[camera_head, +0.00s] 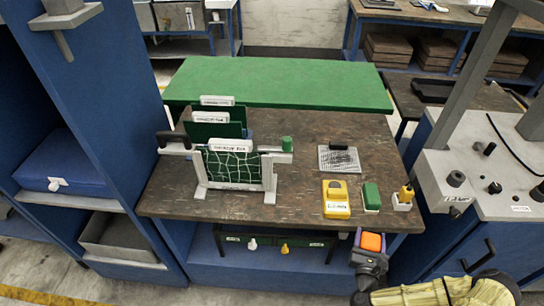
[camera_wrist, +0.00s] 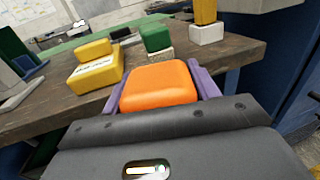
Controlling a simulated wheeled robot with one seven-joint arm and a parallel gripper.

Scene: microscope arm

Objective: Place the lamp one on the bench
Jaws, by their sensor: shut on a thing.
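My gripper (camera_head: 370,243) has purple fingers and is shut on an orange rounded block (camera_wrist: 158,85), which also shows in the head view (camera_head: 371,241). No label on this block is readable, so I cannot tell for sure that it is the lamp. My gripper is at the right part of the front edge of the bench (camera_head: 270,206), a dark worn wooden top on a blue frame. The block's underside is hidden, and I see no clear contact with the bench.
Near the bench's right front are a yellow labelled box (camera_head: 336,198), a green block (camera_head: 371,196) and a yellow piece in a white base (camera_head: 402,200). A grey textured plate (camera_head: 339,159) lies behind. A rack with panels (camera_head: 234,167) stands left. Bare wood lies between rack and yellow box.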

